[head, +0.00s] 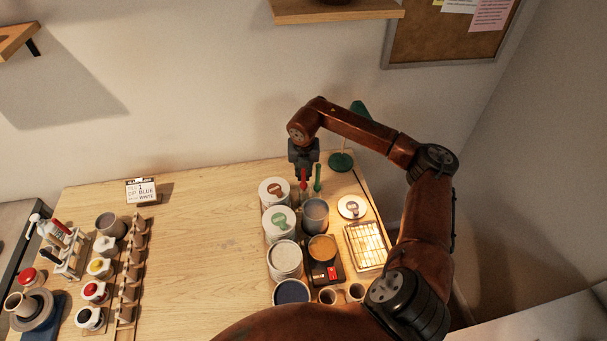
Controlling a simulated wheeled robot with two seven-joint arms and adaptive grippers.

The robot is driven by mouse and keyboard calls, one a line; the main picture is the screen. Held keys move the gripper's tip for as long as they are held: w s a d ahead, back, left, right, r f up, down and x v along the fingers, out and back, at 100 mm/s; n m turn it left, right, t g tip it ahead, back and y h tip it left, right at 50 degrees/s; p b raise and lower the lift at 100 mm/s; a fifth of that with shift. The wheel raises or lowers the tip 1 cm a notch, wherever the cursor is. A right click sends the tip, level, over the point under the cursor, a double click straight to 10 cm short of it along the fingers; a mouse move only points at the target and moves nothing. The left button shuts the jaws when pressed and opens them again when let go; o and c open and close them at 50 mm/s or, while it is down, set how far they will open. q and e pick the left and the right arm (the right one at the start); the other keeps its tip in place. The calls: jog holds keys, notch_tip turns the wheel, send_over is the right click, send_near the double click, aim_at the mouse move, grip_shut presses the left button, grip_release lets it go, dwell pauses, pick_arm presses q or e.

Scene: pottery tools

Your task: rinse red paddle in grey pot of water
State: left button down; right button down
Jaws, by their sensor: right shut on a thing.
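My right gripper (303,168) reaches down over the back of the right-hand group of pots. It is shut on a red paddle (303,183), of which a short red length shows below the fingers. The paddle's lower end is hard to make out. A grey pot (316,222) stands just in front of the gripper, below it in the picture. Whether the paddle touches the pot cannot be told. A green handle (317,178) stands upright close to the right of the gripper. My left gripper is not in view.
White-lidded pots (275,189) with paddle pictures stand left of the grey pot. A white pot (285,262) and a dark-filled pot (291,293) stand nearer. A lit wire rack (366,246) and a green lamp (341,161) are to the right. The table's middle is clear.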

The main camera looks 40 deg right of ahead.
jog(key=shift+f+b, duration=0.95)
jog(key=shift+f, duration=0.35)
dwell(1.0)
jog(key=c, duration=1.9)
grip_release()
jog(key=shift+r, duration=0.2)
notch_tip(320, 180, up, 12)
jog(key=s+a, duration=0.1)
jog(key=shift+s+a+f, duration=0.15)
jog(key=shift+s+f, duration=0.1)
